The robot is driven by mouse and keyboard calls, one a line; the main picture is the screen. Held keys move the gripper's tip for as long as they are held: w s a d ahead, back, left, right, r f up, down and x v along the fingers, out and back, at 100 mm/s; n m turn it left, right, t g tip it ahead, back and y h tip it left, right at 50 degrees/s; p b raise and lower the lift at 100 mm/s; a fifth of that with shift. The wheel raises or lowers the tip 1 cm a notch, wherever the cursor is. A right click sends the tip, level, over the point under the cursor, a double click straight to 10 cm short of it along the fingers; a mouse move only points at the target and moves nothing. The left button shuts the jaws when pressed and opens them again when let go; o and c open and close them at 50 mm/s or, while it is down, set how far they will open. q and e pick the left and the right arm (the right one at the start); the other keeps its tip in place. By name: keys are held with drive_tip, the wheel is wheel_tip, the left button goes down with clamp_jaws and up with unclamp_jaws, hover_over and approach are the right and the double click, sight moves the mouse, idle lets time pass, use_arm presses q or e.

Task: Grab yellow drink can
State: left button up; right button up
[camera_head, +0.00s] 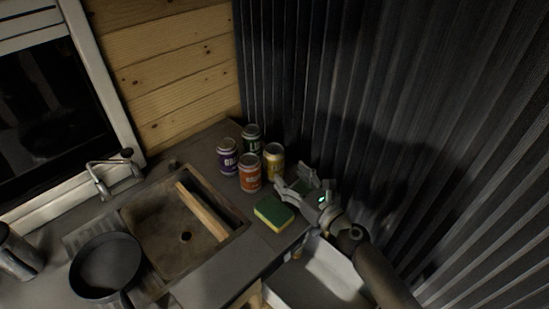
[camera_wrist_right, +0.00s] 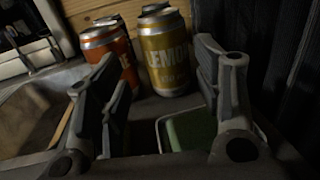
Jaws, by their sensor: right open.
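The yellow drink can (camera_head: 274,162) stands upright on the counter, at the right of a group of cans in the corner. It also shows in the right wrist view (camera_wrist_right: 166,55), with "LEMON" lettering, ahead of the fingers and right of the orange can (camera_wrist_right: 111,50). My right gripper (camera_head: 294,180) is open and empty, just right of and in front of the yellow can. In the wrist view its fingers (camera_wrist_right: 155,100) are spread, with the can beyond them, nearer the right finger. My left gripper is not in view.
The orange can (camera_head: 249,174), a purple can (camera_head: 228,157) and a dark green can (camera_head: 251,139) stand close to the yellow one. A green and yellow sponge (camera_head: 273,213) lies in front. A sink (camera_head: 150,218) and a pan (camera_head: 105,264) are at left. A corrugated wall (camera_head: 400,110) bounds the right.

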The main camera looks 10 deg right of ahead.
sight(280, 163)
drive_tip(key=shift+x, duration=1.1)
drive_tip(key=shift+w+f, duration=0.2)
drive_tip(key=shift+w, duration=0.15)
drive_tip(key=shift+w+a+r+p, duration=0.15)
drive_tip(key=shift+w+a+r, duration=0.05)
drive_tip(key=shift+w, duration=0.35)
drive_tip(key=shift+w+a+r+p, duration=0.15)
drive_tip(key=shift+w+a+r, duration=0.1)
drive_tip(key=shift+w, duration=0.35)
drive_tip(key=shift+x, duration=1.05)
drive_tip(key=shift+w+f, duration=0.2)
drive_tip(key=shift+w, duration=0.2)
drive_tip(key=shift+r, duration=0.1)
drive_tip(key=c, duration=0.9)
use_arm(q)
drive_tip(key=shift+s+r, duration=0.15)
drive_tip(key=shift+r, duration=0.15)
